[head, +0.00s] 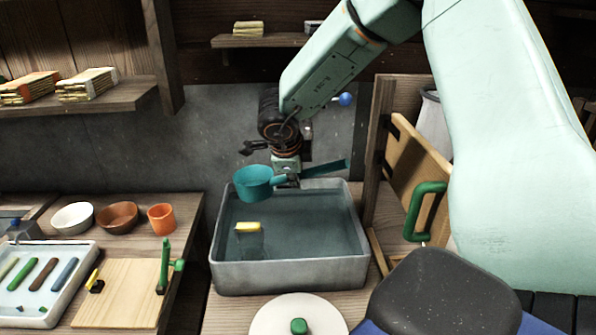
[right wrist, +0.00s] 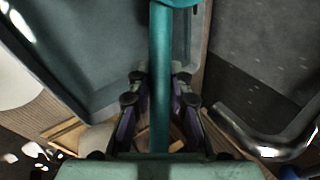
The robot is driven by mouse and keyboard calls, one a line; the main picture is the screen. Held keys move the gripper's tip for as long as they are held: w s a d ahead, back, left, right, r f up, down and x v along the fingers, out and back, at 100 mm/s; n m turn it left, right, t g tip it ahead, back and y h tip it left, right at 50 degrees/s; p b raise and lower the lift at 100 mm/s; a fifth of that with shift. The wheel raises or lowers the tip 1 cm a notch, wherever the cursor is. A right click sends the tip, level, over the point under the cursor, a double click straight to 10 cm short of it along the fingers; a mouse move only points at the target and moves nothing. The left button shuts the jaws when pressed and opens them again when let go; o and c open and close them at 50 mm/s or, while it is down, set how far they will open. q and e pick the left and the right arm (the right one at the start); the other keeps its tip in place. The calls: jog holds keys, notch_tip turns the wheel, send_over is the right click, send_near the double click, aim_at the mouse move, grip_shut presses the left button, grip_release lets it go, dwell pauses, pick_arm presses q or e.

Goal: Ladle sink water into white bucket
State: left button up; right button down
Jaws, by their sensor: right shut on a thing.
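The grey sink (head: 290,275) stands in the middle of the head view and holds dark, clear water (head: 300,225). My right gripper (head: 287,180) is above the sink's back part, shut on the handle of a teal ladle (head: 254,183). The ladle's bowl points left, above the water and apart from it; its contents cannot be made out. In the right wrist view, the ladle handle (right wrist: 160,60) runs upright between the fingers (right wrist: 159,105). A white, partly hidden vessel (head: 433,120) stands behind a wooden board; I cannot tell if it is the bucket. My left gripper is out of view.
A yellow-topped clear object (head: 248,227) sits in the sink. A round white lid-like thing with a green knob (head: 299,326) is in front. A wooden panel with a green handle (head: 425,210) stands right. Bowls (head: 117,217), an orange cup and a tray are left.

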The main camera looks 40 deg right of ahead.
notch_tip(320, 180, down, 12)
jog(key=w+g+b, duration=0.1)
jog(key=b, duration=0.3)
jog(key=shift+w+d, duration=0.25)
jog(key=shift+w, duration=0.05)
dwell(0.4)
jog(key=shift+s+a+r+h, duration=0.15)
jog(key=shift+r+h, duration=0.05)
jog(key=shift+h, duration=0.1)
jog(key=shift+f, duration=0.1)
